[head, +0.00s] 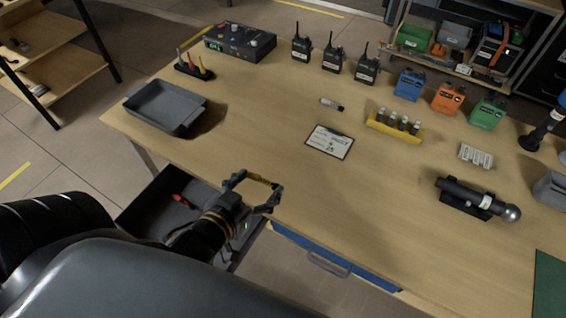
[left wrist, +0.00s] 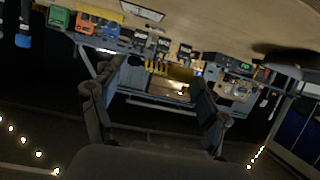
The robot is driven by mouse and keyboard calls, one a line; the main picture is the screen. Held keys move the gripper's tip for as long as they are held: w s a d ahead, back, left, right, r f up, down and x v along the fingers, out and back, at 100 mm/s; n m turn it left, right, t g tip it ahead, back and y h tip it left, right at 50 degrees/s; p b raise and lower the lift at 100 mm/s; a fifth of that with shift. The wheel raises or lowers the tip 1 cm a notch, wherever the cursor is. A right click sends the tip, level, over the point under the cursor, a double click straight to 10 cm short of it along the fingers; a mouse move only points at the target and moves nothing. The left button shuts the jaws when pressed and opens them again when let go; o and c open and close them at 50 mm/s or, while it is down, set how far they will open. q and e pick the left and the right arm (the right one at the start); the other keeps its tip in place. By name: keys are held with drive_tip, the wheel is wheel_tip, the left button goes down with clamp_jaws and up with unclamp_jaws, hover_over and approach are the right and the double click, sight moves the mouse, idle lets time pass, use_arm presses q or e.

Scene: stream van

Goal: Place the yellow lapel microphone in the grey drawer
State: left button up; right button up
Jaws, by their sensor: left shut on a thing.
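My left gripper (head: 256,185) is near the table's front edge, above the right side of the open drawer. Its fingers are apart, with a small yellow thing (head: 262,181), taken as the yellow lapel microphone, spanning the space between the fingertips. In the left wrist view the two dark fingers (left wrist: 158,85) show, with yellow between them that is hard to tell from the background. The dark grey drawer (head: 140,202) is pulled out under the table's left front. A small red thing lies inside it (head: 181,201). My arm hides part of the drawer. My right gripper is out of view.
A grey tray (head: 165,105) stands at the table's left. A clipboard (head: 330,142), a yellow battery holder (head: 394,127) and a flashlight (head: 470,198) lie further right. A blue-fronted drawer (head: 310,250) is shut beside the open one. Bare tabletop surrounds the clipboard.

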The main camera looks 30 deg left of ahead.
use_arm(q)
drive_tip(key=shift+s+a+r, duration=0.3)
drive_tip(key=shift+a, duration=0.05)
drive_tip(key=w+d+r, duration=0.5)
drive_tip(key=w+r, duration=0.3)
drive_tip(key=w, duration=0.3)
drive_tip(key=s+a+f, duration=0.1)
drive_tip(key=s+f, duration=0.1)
drive_tip(key=s, duration=0.1)
drive_tip(key=s+a+f, duration=0.2)
drive_tip(key=s+f, duration=0.1)
drive_tip(key=s, duration=0.1)
drive_tip(key=s+a+f, duration=0.2)
drive_tip(key=s+f, duration=0.1)
drive_tip(key=s, duration=0.1)
drive_tip(key=shift+f, duration=0.1)
